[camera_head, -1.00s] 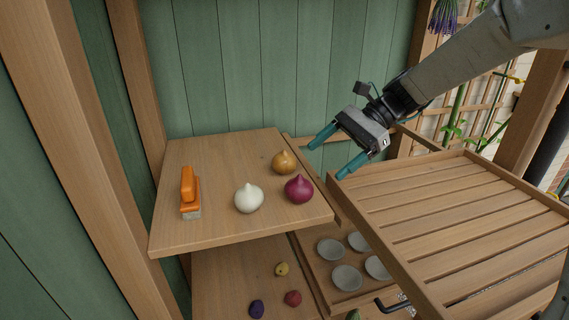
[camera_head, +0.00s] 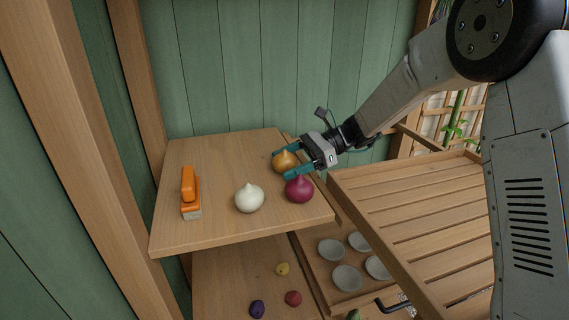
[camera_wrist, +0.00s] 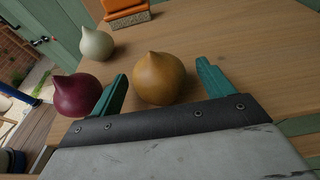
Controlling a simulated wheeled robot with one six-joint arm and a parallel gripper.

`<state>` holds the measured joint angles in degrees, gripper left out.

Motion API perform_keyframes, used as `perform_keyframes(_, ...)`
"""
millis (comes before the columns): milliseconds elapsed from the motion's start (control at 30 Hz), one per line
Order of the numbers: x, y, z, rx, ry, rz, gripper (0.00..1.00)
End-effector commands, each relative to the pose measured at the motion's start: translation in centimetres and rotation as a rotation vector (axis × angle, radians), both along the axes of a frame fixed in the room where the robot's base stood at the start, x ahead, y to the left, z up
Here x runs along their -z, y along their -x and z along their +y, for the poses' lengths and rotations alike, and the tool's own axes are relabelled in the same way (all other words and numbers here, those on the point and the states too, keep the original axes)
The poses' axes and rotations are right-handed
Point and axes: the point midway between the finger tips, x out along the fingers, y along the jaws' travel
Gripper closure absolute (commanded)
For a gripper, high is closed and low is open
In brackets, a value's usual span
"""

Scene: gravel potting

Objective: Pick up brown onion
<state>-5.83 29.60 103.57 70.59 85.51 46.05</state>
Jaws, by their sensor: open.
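The brown onion (camera_head: 285,162) stands at the right back of the upper shelf. My gripper (camera_head: 284,163) is open with its teal fingers on either side of the onion.
A white onion (camera_head: 249,198) and an orange-handled brush (camera_head: 190,192) stand farther left on the upper shelf (camera_head: 220,150). A slatted wooden tray (camera_head: 420,215) lies to the right. Below are small grey dishes (camera_head: 347,278) and several small bulbs. A green plank wall stands behind.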

Motion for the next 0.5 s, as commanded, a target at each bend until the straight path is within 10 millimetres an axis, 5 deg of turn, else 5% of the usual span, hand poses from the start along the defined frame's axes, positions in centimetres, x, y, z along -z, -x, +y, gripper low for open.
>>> perform_keyframes(300,0.34,0.3,1.06,0.001,0.0,0.0,0.23)
perform_keyframes(467,0.33,0.3,1.05,0.001,0.0,0.0,0.67)
perform_keyframes(500,0.33,0.3,1.05,0.001,0.0,0.0,0.7)
